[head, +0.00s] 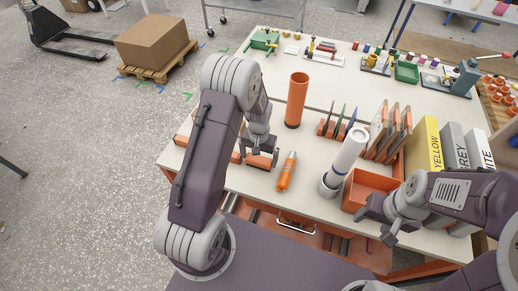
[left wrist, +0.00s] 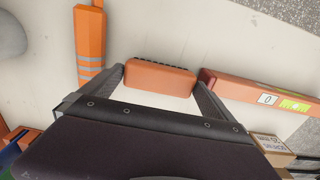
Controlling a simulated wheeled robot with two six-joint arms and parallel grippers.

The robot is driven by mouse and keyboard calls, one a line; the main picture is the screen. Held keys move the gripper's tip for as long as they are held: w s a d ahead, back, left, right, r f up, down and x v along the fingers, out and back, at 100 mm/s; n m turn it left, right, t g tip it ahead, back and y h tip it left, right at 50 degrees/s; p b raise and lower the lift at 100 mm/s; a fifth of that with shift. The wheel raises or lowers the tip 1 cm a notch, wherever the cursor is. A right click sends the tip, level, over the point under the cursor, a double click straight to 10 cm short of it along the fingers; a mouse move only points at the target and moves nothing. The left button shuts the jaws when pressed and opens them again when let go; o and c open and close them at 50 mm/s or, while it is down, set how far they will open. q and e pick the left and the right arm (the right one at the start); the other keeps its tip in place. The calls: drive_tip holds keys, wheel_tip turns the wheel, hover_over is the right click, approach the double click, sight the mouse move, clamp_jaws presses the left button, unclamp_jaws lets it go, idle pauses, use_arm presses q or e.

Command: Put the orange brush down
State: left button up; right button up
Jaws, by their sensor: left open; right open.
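The orange brush (left wrist: 160,78) is a short block with dark bristles along its far edge. It lies on the pale table top between the two fingers of my left gripper (left wrist: 161,76) in the left wrist view. In the head view the brush (head: 260,162) shows just under my left gripper (head: 259,153). The left fingers are open, one at each end of the brush; I cannot tell whether they touch it. My right gripper (head: 376,227) is open and empty, in front of the orange bin at the table's front right.
An orange striped tube (head: 287,171) lies right of the brush; a long orange bar (left wrist: 262,92) lies on its other side. An orange cylinder (head: 297,99), a white cylinder (head: 347,155), an orange bin (head: 368,188) and binders (head: 428,146) stand further right. Bare table lies behind the brush.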

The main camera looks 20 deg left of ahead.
sight(259, 159)
use_arm(q)
wheel_tip(259, 159, up, 11)
drive_tip(key=s+d+t, duration=0.1)
drive_tip(key=s+d, duration=0.2)
drive_tip(key=s, duration=1.1)
drive_tip(key=shift+s+r+b, duration=0.2)
drive_tip(key=shift+r+b, duration=0.1)
drive_tip(key=shift+r, duration=0.1)
